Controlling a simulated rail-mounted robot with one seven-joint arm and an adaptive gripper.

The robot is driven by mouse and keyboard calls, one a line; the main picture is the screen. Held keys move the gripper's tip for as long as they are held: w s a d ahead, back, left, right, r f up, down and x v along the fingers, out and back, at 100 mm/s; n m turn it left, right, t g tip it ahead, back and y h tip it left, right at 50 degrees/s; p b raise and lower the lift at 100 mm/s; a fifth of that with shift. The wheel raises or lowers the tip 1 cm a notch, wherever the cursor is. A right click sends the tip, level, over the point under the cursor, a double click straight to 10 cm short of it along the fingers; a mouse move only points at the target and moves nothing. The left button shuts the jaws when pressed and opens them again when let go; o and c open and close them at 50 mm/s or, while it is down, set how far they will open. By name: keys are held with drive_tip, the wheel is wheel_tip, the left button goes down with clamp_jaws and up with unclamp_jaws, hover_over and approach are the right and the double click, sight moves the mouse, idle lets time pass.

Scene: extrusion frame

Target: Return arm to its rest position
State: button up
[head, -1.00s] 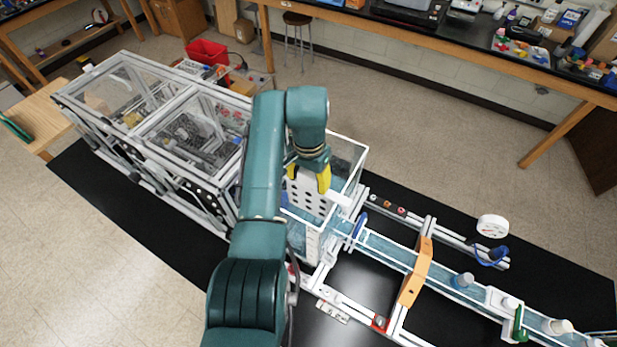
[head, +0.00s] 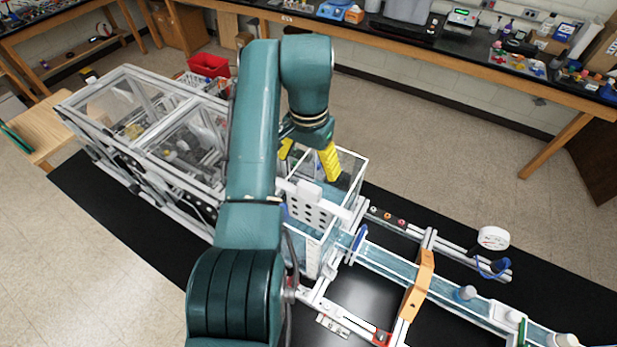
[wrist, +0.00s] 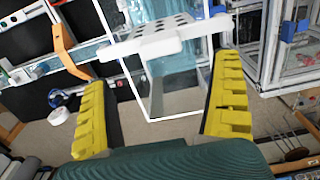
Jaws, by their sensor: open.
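My gripper (head: 308,160) has yellow fingers and hangs over the clear water tank (head: 352,168) in the head view. In the wrist view the fingers (wrist: 163,115) are wide apart with nothing between them. A white perforated plate (head: 309,205) with a raised tab stands in the tank, on the near side of the fingers. In the wrist view the plate (wrist: 165,38) lies beyond the fingertips, with a gap showing between. My teal arm is raised and bent, and hides part of the frame behind it.
A clear channel (head: 385,255) with an orange bracket (head: 417,285) runs right from the tank. A white round gauge (head: 493,238) stands at right. A framed enclosure (head: 150,130) with clear panels is at left. A wooden bench (head: 470,60) runs along the back, with open floor before it.

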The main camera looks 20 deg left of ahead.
drive_tip(key=shift+r, duration=0.5)
drive_tip(key=shift+w, duration=0.1)
drive_tip(key=w+d+r+t+y, duration=0.2)
drive_tip(key=w+d+t, duration=0.4)
drive_tip(key=w+t, duration=0.1)
drive_tip(key=d+r+t, duration=0.5)
drive_tip(key=r, duration=0.1)
drive_tip(key=s+d+r+t+h, duration=0.1)
drive_tip(key=s+d+r+t, duration=0.2)
drive_tip(key=s+r, duration=0.2)
drive_tip(key=s+d+r+t+h, duration=0.1)
drive_tip(key=s+d+r+t, duration=0.2)
drive_tip(key=s+r, duration=0.3)
drive_tip(key=s+d+r+n+t, duration=0.1)
drive_tip(key=s+d+r+t, duration=0.3)
drive_tip(key=s, duration=0.6)
wheel_tip(320, 180, up, 2)
drive_tip(key=shift+d+h, duration=0.4)
drive_tip(key=shift+d, duration=0.35)
